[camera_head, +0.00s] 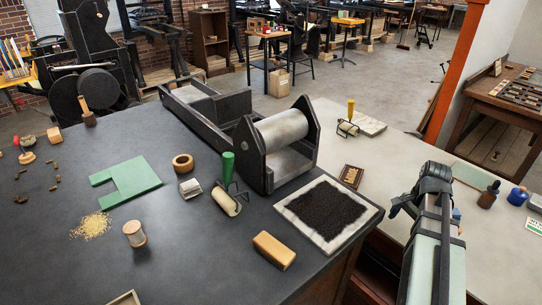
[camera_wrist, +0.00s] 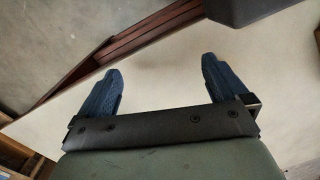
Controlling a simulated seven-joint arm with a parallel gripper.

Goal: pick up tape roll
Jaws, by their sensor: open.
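The tape roll (camera_head: 183,162) is a small tan-brown ring lying flat on the dark table, left of the press with the roller, in the head view. It is not seen in the wrist view. My gripper (camera_wrist: 161,65) shows two blue fingers spread wide with nothing between them. In the head view my arm is at the right, over the pale table, far to the right of the tape roll. The fingers are mostly hidden there.
A green-handled brayer (camera_head: 229,185) and a small metal piece (camera_head: 190,188) stand close to the roll. The roller press (camera_head: 275,150) and a black-filled tray (camera_head: 328,212) lie between my arm and the roll.

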